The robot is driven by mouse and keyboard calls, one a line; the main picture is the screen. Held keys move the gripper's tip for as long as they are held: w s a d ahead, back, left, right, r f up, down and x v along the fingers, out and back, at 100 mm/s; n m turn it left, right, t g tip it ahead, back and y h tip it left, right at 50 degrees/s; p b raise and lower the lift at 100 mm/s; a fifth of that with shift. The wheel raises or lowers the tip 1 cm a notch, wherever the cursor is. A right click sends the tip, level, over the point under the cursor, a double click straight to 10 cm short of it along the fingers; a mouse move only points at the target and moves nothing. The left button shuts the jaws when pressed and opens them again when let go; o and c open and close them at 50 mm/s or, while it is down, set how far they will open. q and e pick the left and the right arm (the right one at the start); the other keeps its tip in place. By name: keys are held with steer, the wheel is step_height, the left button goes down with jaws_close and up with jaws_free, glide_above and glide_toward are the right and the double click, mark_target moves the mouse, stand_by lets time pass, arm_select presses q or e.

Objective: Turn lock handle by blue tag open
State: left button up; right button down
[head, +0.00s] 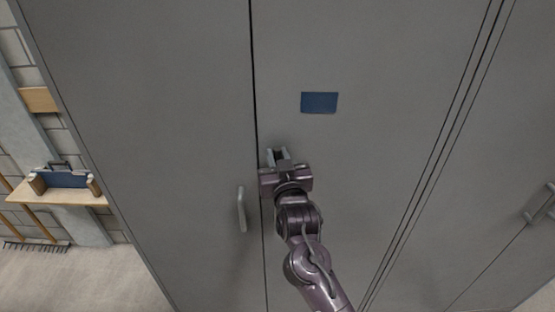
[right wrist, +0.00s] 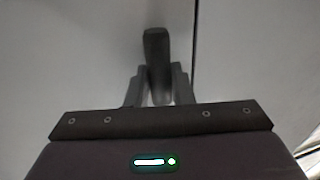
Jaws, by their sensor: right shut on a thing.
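The blue tag (head: 319,103) is a dark blue rectangle on the grey right-hand cabinet door (head: 390,60). My right gripper (head: 278,156) is below and left of the tag, close to the door seam. In the right wrist view, my right gripper (right wrist: 158,85) is shut on a dark upright handle (right wrist: 156,50), whose upper end stands above the fingertips. In the head view the handle is mostly hidden by the gripper. The door looks shut. My left gripper is not in view.
A light grey bar handle (head: 241,209) is on the left door (head: 150,90), just left of my right arm. Another handle (head: 540,204) is at the far right. A wooden shelf with a blue-fronted carrier (head: 64,179) and a rake (head: 36,246) stand at the left wall.

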steer(key=c, duration=1.3)
jaws_free()
steer(key=s+b, duration=0.1)
steer(key=s, duration=0.1)
steer(key=s+d+b, duration=0.1)
steer(key=s, duration=0.4)
steer(key=shift+s+d+f+b, duration=0.1)
steer(key=shift+s+d+b, duration=0.2)
steer(key=shift+b, duration=0.1)
